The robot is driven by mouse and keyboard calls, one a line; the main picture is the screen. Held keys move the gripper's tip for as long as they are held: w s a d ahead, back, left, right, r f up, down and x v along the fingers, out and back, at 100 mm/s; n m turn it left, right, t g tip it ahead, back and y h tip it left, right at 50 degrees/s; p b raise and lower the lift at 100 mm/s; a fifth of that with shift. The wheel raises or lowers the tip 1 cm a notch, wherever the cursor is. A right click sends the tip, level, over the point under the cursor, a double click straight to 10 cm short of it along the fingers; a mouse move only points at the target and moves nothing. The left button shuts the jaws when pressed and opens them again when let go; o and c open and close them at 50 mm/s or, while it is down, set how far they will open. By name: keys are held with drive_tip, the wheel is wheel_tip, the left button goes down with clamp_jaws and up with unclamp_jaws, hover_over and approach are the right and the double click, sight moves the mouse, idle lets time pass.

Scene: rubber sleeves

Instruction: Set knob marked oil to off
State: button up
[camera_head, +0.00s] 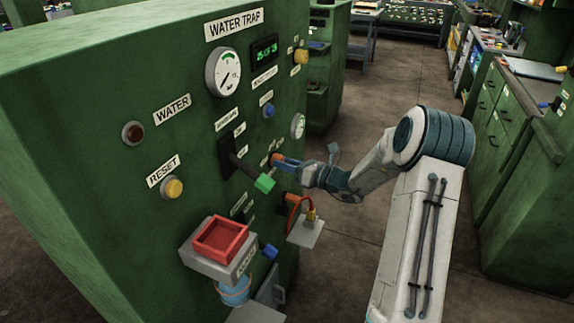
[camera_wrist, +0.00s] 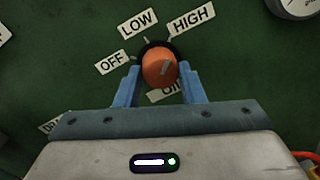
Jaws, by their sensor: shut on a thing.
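The orange oil knob (camera_wrist: 158,68) sits on the green panel in the wrist view. Its grey mark slants up and to the right, toward the HIGH side. The labels OFF (camera_wrist: 112,63), LOW (camera_wrist: 138,23) and HIGH (camera_wrist: 193,21) fan around it from left to right. A label reading OIL (camera_wrist: 172,93) is partly hidden below the knob. My gripper (camera_wrist: 159,76) has its blue fingers on both sides of the knob, shut on it. In the head view my gripper (camera_head: 281,162) reaches the panel, and the knob is mostly hidden behind the fingers.
A black lever with a green grip (camera_head: 264,183) sticks out left of my gripper. Below are an orange part with a red cable (camera_head: 293,200), a blue knob (camera_head: 269,252) and a red tray (camera_head: 221,238) on a grey shelf. The floor right of the cabinet is free.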

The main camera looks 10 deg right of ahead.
drive_tip(key=shift+f, duration=0.1)
drive_tip(key=n+y+b, duration=0.1)
drive_tip(key=n+b, duration=0.9)
drive_tip(key=b, duration=0.3)
drive_tip(key=n+g+y+b, duration=0.1)
drive_tip(key=n+b, duration=0.9)
drive_tip(key=b, duration=0.2)
drive_tip(key=shift+w+f+n+b, duration=0.1)
drive_tip(key=shift+f+n+b, duration=0.05)
drive_tip(key=shift+n+b, duration=0.25)
drive_tip(key=o, duration=1)
drive_tip(key=shift+a, duration=0.15)
drive_tip(key=shift+d, duration=0.25)
